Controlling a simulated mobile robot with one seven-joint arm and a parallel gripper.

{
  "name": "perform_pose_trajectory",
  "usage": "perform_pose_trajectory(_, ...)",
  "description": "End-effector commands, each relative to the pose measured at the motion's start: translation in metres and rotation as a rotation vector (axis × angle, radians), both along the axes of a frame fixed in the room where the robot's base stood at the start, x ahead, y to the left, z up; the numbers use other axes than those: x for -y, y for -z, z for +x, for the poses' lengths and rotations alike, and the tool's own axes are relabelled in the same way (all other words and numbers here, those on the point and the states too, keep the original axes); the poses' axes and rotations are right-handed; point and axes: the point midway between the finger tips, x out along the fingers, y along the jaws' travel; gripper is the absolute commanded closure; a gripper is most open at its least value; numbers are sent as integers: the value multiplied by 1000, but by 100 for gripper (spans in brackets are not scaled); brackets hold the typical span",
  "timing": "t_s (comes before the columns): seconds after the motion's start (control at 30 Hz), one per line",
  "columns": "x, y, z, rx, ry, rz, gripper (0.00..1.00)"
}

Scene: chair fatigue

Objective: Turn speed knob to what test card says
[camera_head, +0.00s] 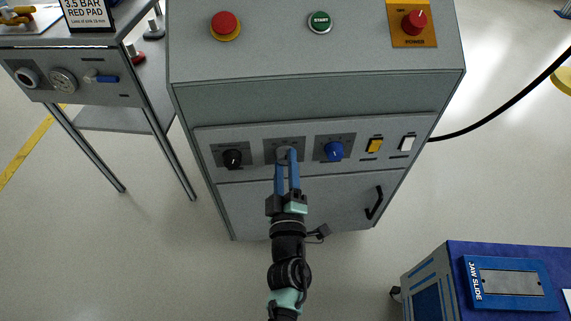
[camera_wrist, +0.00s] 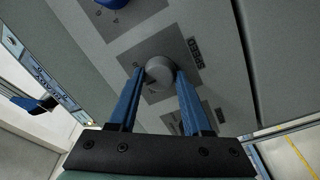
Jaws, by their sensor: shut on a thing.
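The speed knob (camera_wrist: 158,74) is a round grey knob on a dark plate marked SPEED in the wrist view. In the head view it is the middle knob, mostly covered by my gripper (camera_head: 286,158). My gripper's blue fingers are shut on the speed knob, one on each side. Its pointer and dial setting cannot be read. The test card (camera_head: 86,14) stands at the top left of the head view, cut by the frame edge. It reads "3.5 BAR RED PAD" with a smaller line below; no speed figure is readable.
A black knob (camera_head: 232,158) and a blue knob (camera_head: 334,151) flank the speed knob. A yellow switch (camera_head: 374,146) and a white switch (camera_head: 407,144) are farther right. A black handle (camera_head: 374,203) sticks out below. A blue-topped cabinet (camera_head: 455,262) stands at lower right.

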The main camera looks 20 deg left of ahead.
Motion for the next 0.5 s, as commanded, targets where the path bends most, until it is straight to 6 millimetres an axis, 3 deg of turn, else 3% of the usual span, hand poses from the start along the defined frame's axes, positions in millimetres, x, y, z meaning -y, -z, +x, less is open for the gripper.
perform_pose_trajectory(0.07,1,0,0,-1,1,1,100)
perform_pose_trajectory(0.1,1,0,0,-1,1,1,46)
perform_pose_trajectory(0.23,1,0,0,-1,1,2,22)
perform_pose_trajectory(0.5,0,0,0,-1,1,2,21)
